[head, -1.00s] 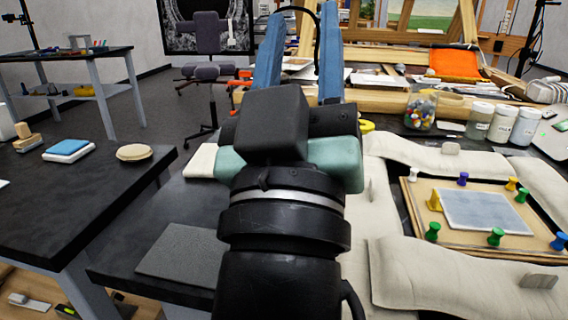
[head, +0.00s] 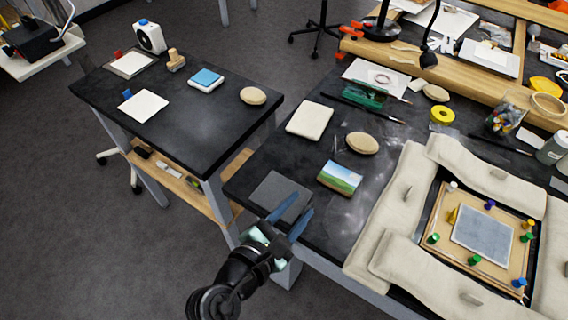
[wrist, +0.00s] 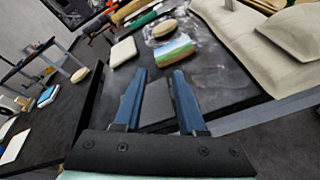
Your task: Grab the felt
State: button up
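A flat dark grey square (head: 276,190), which looks like the felt, lies at the front left corner of the black worktable (head: 335,222). My gripper (head: 303,205) is open, with its two blue fingers apart and nothing held. It is in front of the grey square and hides part of its right side in the head view. In the wrist view, the grey square (wrist: 157,103) shows between and beyond the fingers of my gripper (wrist: 160,73). I cannot tell how high the fingertips are above it.
A landscape picture (head: 340,178), a round tan pad (head: 362,143) and a cream pad (head: 310,119) lie behind the square. Cream sandbags (head: 392,217) surround a pinned board (head: 435,225) at right. A second black table (head: 190,125) stands left, with a gap between.

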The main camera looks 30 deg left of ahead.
jog(key=s+f+n+g+p, duration=0.1)
jog(key=s+n+p, duration=0.3)
jog(key=s+n, duration=0.2)
send_near(311, 203)
jog(key=x, duration=0.4)
jog(key=shift+f, duration=0.35)
jog(key=shift+r+x, duration=0.1)
jog(key=shift+x, duration=1.3)
jog(key=shift+r+x, duration=0.15)
jog(key=shift+x, duration=1.3)
grip_shut()
